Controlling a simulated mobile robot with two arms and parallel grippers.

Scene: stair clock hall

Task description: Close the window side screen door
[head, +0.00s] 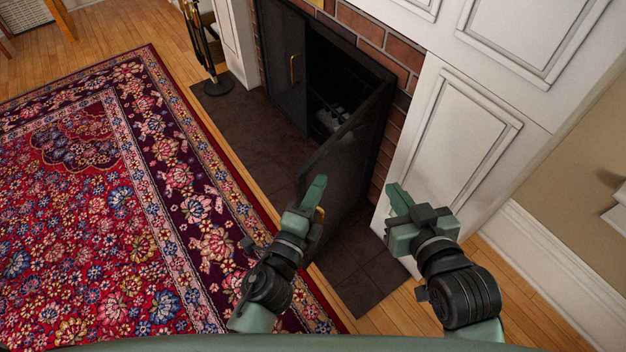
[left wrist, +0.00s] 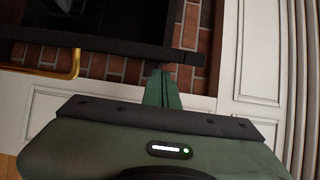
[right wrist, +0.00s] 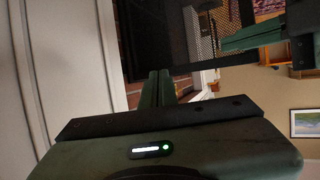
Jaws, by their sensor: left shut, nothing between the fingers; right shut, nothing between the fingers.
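The fireplace screen has two dark mesh doors. The left door (head: 283,62) lies across the opening, with a brass handle. The other door (head: 350,140), at the right, stands swung out towards me. I take this open one as the window side door, though no window is in view. My left gripper (head: 317,188) is shut and empty by the open door's free edge, partly covering its brass handle; contact is unclear. A brass handle also shows in the left wrist view (left wrist: 75,62). My right gripper (head: 397,195) is shut and empty, right of the open door. Mesh shows in the right wrist view (right wrist: 205,35).
A brick surround (head: 375,30) and white panelling (head: 460,130) frame the fireplace, the panelling close to my right gripper. A dark hearth (head: 365,265) lies below the door. A black tool stand (head: 215,80) is at the left. A patterned rug (head: 100,210) covers the floor left.

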